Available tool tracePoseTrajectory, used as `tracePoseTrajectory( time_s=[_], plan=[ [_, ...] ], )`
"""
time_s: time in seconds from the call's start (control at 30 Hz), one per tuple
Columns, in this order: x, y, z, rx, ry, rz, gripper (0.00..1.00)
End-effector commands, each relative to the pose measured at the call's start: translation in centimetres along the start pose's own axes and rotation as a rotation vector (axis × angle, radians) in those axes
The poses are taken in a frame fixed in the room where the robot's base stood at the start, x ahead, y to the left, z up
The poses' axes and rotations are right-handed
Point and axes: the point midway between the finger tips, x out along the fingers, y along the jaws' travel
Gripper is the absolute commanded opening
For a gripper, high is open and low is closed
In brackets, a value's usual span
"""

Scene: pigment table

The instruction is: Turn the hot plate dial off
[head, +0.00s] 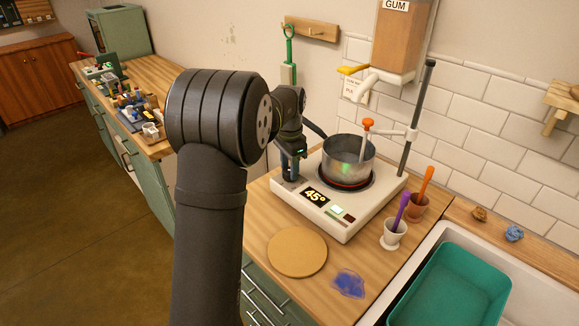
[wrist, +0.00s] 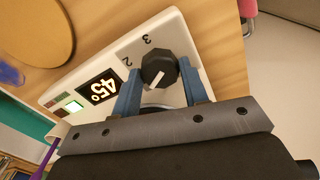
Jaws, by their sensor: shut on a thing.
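The white hot plate (head: 340,225) stands on the wooden counter, its display reading 45°. Its display also shows in the wrist view (wrist: 100,87). The black dial (wrist: 158,68) sits on the front panel with numerals 2 and 3 beside it and a white pointer line on its face. My gripper (wrist: 160,82) has its blue fingers on either side of the dial, shut on it. In the head view my gripper (head: 290,168) is at the plate's left corner, and the dial is hidden there. A metal pot (head: 347,160) sits on a red glowing ring.
A stand rod (head: 415,120) with a clamp holds an orange-topped probe (head: 368,125) at the pot. Two mortars with pestles, one white (head: 395,234), stand at the right. A round cork mat (head: 297,252) and a blue pigment patch (head: 348,284) lie in front. A teal tray (head: 455,285) sits in the sink.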

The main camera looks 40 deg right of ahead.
Motion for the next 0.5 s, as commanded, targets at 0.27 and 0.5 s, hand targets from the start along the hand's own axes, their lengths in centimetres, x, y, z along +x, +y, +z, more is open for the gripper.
tracePoseTrajectory(
  time_s=[0.27, 0.5],
  plan=[
    [-0.04, 0.00, 0.01, -0.120, -0.002, 0.002, 0.17],
    [-0.04, 0.00, 0.03, -0.323, -0.002, 0.001, 0.17]
  ],
)
